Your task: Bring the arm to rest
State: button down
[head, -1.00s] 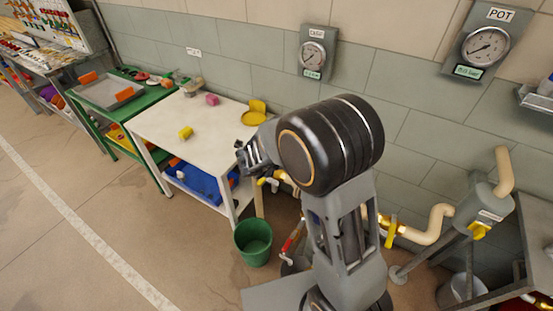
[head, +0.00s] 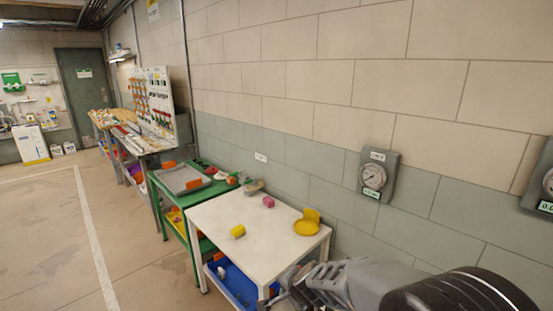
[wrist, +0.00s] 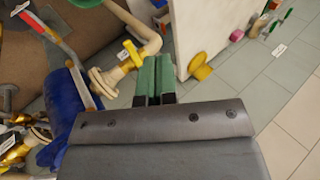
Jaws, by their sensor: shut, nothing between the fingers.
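My gripper (head: 283,292) shows at the bottom of the head view, in front of the white table's near right corner. My grey arm with its dark round joint runs off to the lower right. In the wrist view my gripper's two green fingertips (wrist: 153,75) lie side by side, closed, with nothing seen between them. A beige pipe with a yellow valve handle (wrist: 131,53) lies beyond the fingers in that view; whether anything is touched cannot be told, but no contact shows.
A green bench (head: 197,205) stands farther left. A gauge (head: 374,176) hangs on the wall. The floor at left is open.

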jog(key=s+d+r+n+g+h, duration=0.1)
jog(key=s+d+r+n, duration=0.4)
jog(key=s, duration=0.3)
jog(key=s+d+r+n+g+h, duration=0.1)
jog(key=s+d+r+n+h, duration=0.1)
jog(key=s+d+r+n, duration=0.3)
jog(key=s+d+r, duration=0.1)
jog(key=s+d, duration=0.2)
jog(key=shift+s, duration=0.4)
jog(key=shift+d, duration=0.15)
